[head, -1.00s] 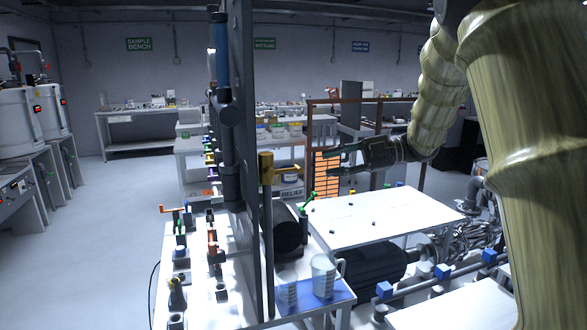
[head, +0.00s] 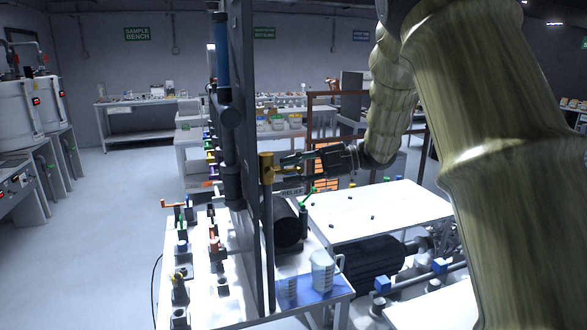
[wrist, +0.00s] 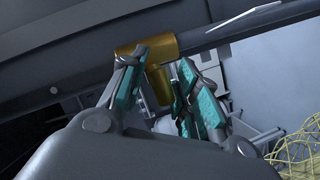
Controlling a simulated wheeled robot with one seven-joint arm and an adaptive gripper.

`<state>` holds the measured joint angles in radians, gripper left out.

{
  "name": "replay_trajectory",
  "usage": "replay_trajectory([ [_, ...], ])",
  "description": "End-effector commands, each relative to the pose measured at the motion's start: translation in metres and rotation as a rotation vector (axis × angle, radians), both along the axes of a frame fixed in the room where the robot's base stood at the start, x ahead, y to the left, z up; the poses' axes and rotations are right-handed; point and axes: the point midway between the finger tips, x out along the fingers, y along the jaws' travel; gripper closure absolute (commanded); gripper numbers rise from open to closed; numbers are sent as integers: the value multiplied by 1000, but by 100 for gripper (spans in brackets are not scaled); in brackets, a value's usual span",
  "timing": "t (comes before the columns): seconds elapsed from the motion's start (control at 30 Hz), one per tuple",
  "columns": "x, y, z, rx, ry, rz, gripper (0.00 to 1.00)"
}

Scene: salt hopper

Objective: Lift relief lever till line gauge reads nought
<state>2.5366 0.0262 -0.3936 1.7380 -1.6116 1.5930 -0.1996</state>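A brass-yellow valve fitting with a short lever (head: 266,168) sits on an upright pipe beside the dark panel, above and left of a RELIEF label (head: 292,191). My gripper (head: 288,166) points left at it, with its fingertips at the lever. In the wrist view the fitting (wrist: 158,50) shows ahead, and its brass stub (wrist: 160,86) lies between the two teal-padded fingers of my gripper (wrist: 164,70). The fingers stand apart, with a gap around the stub. I cannot tell whether either finger touches it. No line gauge reading can be made out.
A green-handled lever (head: 308,196) stands just below my gripper. A white tabletop (head: 385,212) lies to the right. A clear jug (head: 321,270) stands on a blue tray (head: 335,285) below. The dark panel (head: 250,130) stands close on the left.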

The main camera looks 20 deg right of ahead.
Motion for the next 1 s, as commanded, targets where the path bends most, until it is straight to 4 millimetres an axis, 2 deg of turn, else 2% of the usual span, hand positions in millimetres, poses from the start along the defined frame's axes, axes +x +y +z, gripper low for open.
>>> replay_trajectory([
  [0.23,0,0,0,0,0,0,68],
  [0.27,0,0,0,0,0,0,72],
  [0.4,0,0,0,0,0,0,98],
  [0.43,0,0,0,0,1,0,100],
  [0.67,0,0,0,-13,1,0,100],
  [1.0,0,2,11,-196,-5,0,100],
])
